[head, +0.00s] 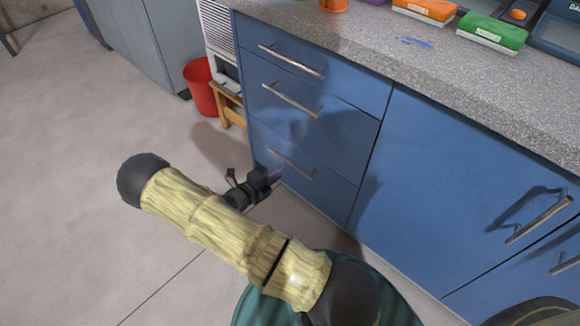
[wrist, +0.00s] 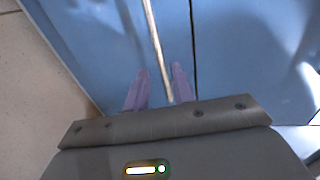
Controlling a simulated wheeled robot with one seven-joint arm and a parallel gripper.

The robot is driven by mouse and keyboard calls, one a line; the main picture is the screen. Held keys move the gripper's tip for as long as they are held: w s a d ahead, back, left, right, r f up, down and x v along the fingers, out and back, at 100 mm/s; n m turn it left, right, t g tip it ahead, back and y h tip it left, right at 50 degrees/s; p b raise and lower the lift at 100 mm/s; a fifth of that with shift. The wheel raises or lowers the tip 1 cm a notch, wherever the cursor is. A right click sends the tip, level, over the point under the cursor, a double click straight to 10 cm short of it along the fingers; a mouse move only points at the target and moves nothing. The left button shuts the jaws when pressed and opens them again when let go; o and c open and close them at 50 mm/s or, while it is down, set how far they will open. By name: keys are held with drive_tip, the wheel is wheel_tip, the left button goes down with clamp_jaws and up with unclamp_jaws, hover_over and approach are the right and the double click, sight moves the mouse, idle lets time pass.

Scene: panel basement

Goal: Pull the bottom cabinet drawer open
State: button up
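The bottom drawer (head: 320,184) is the lowest of three blue drawer fronts in the head view. It looks flush with the cabinet. Its metal bar handle (head: 291,163) runs across the front. My gripper (head: 274,175) is low in front of the drawer, near the handle's left end. In the wrist view, the two purple fingers of my gripper (wrist: 160,75) are apart. The handle (wrist: 155,40) runs down the picture, its lower part showing between the fingers. I cannot tell whether the fingers touch it.
Two more drawers with handles (head: 291,61) (head: 290,99) are above. A blue cabinet door (head: 450,180) is on the right. A red bucket (head: 200,86) and a small wooden stool (head: 230,105) stand left of the cabinet. The floor (head: 80,190) on the left is clear.

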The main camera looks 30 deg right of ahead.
sight(290, 163)
drive_tip(key=b+x, duration=0.2)
drive_tip(key=x, duration=0.5)
drive_tip(key=shift+d, duration=0.15)
clamp_jaws()
